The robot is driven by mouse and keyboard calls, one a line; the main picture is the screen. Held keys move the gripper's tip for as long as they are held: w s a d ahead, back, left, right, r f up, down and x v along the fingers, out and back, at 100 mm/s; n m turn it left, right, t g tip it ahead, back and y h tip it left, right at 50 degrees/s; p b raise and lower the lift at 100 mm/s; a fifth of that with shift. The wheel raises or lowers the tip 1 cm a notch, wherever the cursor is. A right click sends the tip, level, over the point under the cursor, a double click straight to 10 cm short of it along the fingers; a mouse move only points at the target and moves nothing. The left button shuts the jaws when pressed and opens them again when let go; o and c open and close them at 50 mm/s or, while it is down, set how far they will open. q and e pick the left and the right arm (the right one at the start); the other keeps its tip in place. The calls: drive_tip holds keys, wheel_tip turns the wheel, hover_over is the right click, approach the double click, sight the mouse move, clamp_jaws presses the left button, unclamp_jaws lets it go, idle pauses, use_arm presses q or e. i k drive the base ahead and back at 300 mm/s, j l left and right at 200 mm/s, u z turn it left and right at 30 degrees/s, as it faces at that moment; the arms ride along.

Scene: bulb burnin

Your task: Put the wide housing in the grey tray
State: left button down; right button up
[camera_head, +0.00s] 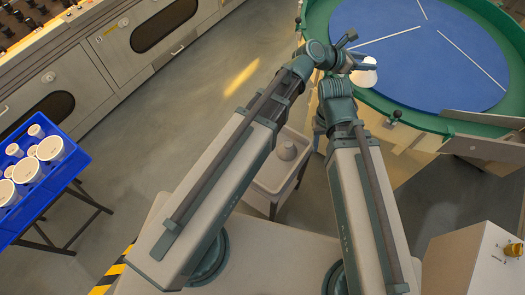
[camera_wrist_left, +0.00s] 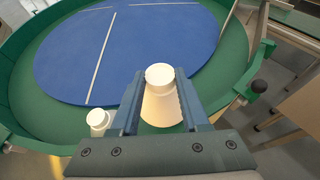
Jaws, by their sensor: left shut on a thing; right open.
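A white, cone-shaped housing (camera_head: 364,75) is held by my left gripper (camera_head: 352,60) over the near edge of the round blue table. In the left wrist view the housing (camera_wrist_left: 161,105) stands between the two fingers (camera_wrist_left: 160,100), its round end toward the camera. My right gripper (camera_head: 320,121) is folded close to its arm, left of the left gripper's housing and lower; its fingers are hard to make out. The grey tray (camera_head: 265,182) is between my arms, partly hidden by them.
The round blue table (camera_head: 400,50) has a green rim (camera_head: 428,122) and white dividers. A small white piece (camera_wrist_left: 98,120) is at the rim's near left. A blue crate (camera_head: 45,205) with several white pieces stands at left. A box (camera_head: 465,262) is at lower right.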

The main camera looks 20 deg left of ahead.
sight(270, 175)
drive_tip(key=j+z, duration=0.15)
drive_tip(key=j, duration=0.3)
drive_tip(key=k+j+z, duration=0.15)
drive_tip(key=j, duration=0.3)
drive_tip(key=j+z, duration=0.15)
drive_tip(key=j, duration=0.35)
drive_tip(key=k+j+z, duration=0.1)
drive_tip(key=j, duration=0.3)
drive_tip(key=k+j+z, duration=0.15)
drive_tip(key=j, duration=0.3)
drive_tip(key=k, duration=0.05)
